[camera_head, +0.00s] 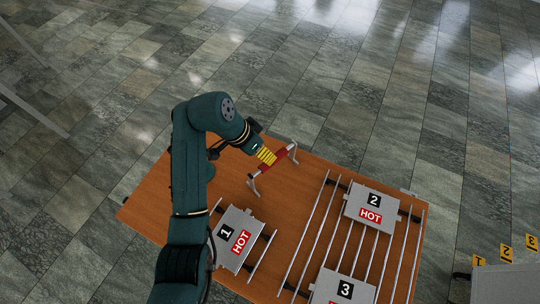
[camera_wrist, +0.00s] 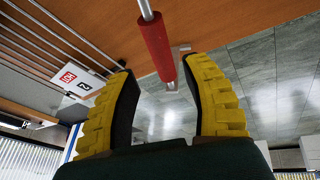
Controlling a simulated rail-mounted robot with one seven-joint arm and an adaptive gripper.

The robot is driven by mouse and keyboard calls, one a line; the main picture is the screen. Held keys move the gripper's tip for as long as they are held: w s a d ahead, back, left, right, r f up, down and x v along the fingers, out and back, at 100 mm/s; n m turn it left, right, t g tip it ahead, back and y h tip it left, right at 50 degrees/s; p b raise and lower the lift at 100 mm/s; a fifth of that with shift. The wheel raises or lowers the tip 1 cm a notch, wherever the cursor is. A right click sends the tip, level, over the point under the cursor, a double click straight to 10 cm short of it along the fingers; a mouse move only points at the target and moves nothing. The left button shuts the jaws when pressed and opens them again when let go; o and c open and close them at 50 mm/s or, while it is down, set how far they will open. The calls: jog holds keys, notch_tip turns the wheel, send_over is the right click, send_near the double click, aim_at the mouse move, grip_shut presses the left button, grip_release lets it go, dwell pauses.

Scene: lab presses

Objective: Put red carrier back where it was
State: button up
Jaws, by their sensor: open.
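The red carrier (camera_head: 278,158) is a red grip on a grey metal bar with bent ends. It is at the back of the wooden table, close to the edge. My gripper (camera_head: 266,155), with yellow ribbed fingers, is right beside the red grip. In the wrist view my gripper (camera_wrist: 161,75) is open, its fingers spread wide. The red carrier (camera_wrist: 155,45) lies just beyond the fingertips, its lower end showing in the gap between them. I cannot tell whether a finger touches it.
The wooden table (camera_head: 170,190) holds grey plates marked HOT: plate 1 (camera_head: 226,250), plate 2 (camera_head: 357,197) and plate 3 (camera_head: 325,296). Metal rails (camera_head: 312,232) run beside them. Yellow number signs (camera_head: 505,252) stand at the right. The table around the carrier is clear.

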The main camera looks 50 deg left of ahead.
jog(key=v, duration=0.4)
jog(key=shift+r, duration=0.25)
jog(key=w+d+r+t+y, duration=0.4)
jog(key=w+d+r+t, duration=0.3)
jog(key=w+d+r, duration=0.75)
jog(key=s+d+r+t+h, duration=0.1)
jog(key=s+d+r+t, duration=0.4)
jog(key=d+r, duration=0.5)
jog(key=s+d+r+t+h, duration=0.1)
jog(key=s+d+r+t, duration=0.4)
jog(key=d+r, duration=0.6)
jog(key=shift+s+d+r+m+t, duration=0.2)
jog(key=shift+s+r+m+t, duration=0.2)
jog(key=shift+s+r, duration=0.2)
